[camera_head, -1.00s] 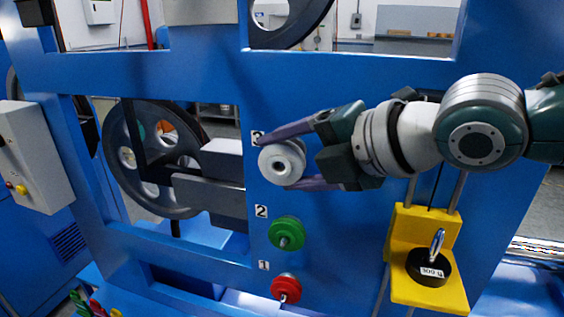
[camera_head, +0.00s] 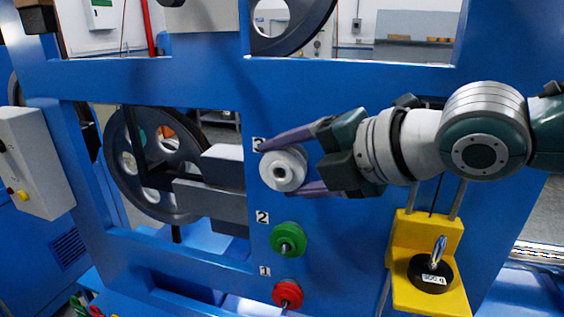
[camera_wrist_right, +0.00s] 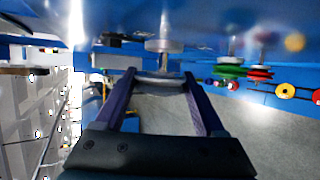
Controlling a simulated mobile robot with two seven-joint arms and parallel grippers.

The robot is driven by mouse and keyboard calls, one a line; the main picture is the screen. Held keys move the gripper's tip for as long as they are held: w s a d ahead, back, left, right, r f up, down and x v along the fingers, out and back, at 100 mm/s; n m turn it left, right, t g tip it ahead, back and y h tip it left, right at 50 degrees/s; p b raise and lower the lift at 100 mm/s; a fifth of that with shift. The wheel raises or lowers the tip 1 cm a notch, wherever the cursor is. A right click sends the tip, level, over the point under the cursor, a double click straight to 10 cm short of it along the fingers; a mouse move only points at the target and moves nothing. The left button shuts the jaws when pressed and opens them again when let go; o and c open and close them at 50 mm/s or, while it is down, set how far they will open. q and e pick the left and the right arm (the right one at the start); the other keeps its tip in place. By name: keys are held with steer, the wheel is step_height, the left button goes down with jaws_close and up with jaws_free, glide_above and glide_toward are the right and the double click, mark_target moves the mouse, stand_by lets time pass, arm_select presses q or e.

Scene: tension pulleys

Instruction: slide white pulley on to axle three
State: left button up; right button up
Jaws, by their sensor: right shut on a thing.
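The white pulley (camera_head: 283,170) is between the purple fingers of my right gripper (camera_head: 294,170), which is shut on it. It is in front of the blue frame beside the number 3 label (camera_head: 258,144). In the right wrist view the white pulley (camera_wrist_right: 160,83) sits between the fingertips, with a pale metal axle (camera_wrist_right: 165,30) and a light disc just beyond it. I cannot tell whether the pulley is around the axle. A green pulley (camera_head: 288,240) is by label 2 and a red pulley (camera_head: 287,294) by label 1. My left gripper is not in view.
The blue frame (camera_head: 350,85) stands close behind the pulley. A yellow bracket (camera_head: 427,235) with a black weight (camera_head: 431,272) is below my right arm. A large grey wheel (camera_head: 125,190) and grey blocks are at the left. A grey control box (camera_head: 35,165) is at the far left.

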steer(key=shift+s+d+f, duration=0.1)
steer(key=shift+d+f, duration=0.15)
steer(key=shift+d, duration=0.15)
stand_by(0.8)
steer(key=shift+s+f+p, duration=0.15)
steer(key=shift+s+p, duration=0.2)
steer(key=shift+a, duration=0.2)
stand_by(0.4)
steer(key=shift+w+b, duration=0.3)
steer(key=shift+b, duration=0.1)
steer(key=shift+s+a+r+p, duration=0.1)
steer(key=shift+r+p, duration=0.2)
steer(key=shift+s+a, duration=0.1)
steer(key=shift+s, duration=0.05)
steer(key=shift+a+r, duration=0.1)
steer(key=shift+r, duration=0.05)
stand_by(0.4)
